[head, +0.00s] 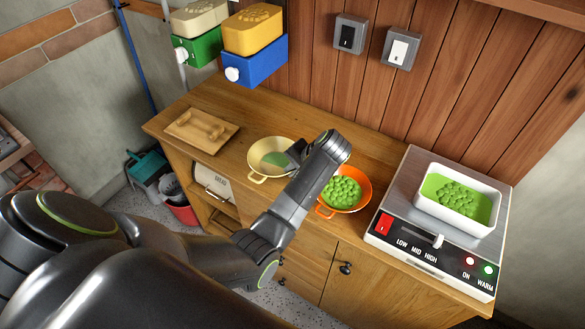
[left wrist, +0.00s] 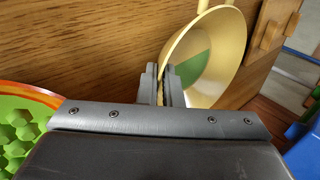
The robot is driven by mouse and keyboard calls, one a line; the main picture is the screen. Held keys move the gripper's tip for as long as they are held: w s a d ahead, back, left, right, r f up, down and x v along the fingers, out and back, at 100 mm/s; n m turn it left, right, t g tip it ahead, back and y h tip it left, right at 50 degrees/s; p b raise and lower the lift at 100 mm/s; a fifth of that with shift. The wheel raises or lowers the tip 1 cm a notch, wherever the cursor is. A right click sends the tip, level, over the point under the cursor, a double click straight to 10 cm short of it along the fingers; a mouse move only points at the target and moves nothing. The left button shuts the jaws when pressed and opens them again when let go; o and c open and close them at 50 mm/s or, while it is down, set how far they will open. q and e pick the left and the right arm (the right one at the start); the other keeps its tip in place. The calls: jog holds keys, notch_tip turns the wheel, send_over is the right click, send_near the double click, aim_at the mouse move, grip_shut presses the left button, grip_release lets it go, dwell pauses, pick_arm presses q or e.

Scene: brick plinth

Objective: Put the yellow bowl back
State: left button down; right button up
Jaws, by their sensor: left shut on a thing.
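The pale yellow bowl (head: 258,150) has small side handles and a green patch inside. It is on or just above the wooden counter, left of the orange bowl; I cannot tell if it touches. My left gripper (head: 291,157) reaches it from the right and is shut on its near rim. In the left wrist view, the fingers (left wrist: 164,80) close on the rim of the yellow bowl (left wrist: 222,60), partly hiding it. My right gripper is not in view.
The orange bowl (head: 363,190) of green balls stands close under my left arm. A warmer (head: 400,230) with a white tray (head: 485,222) stands at the right. A wooden board (head: 183,136) lies at the left. Blue (head: 262,66) and green (head: 192,52) dispensers hang behind.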

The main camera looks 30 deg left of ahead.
pick_arm(q)
jog(key=c, duration=2)
grip_release()
jog(key=o, duration=0.4)
jog(key=b+v, duration=0.1)
jog(key=v, duration=1.1)
jog(key=shift+r, duration=0.1)
jog(key=shift+s, duration=0.1)
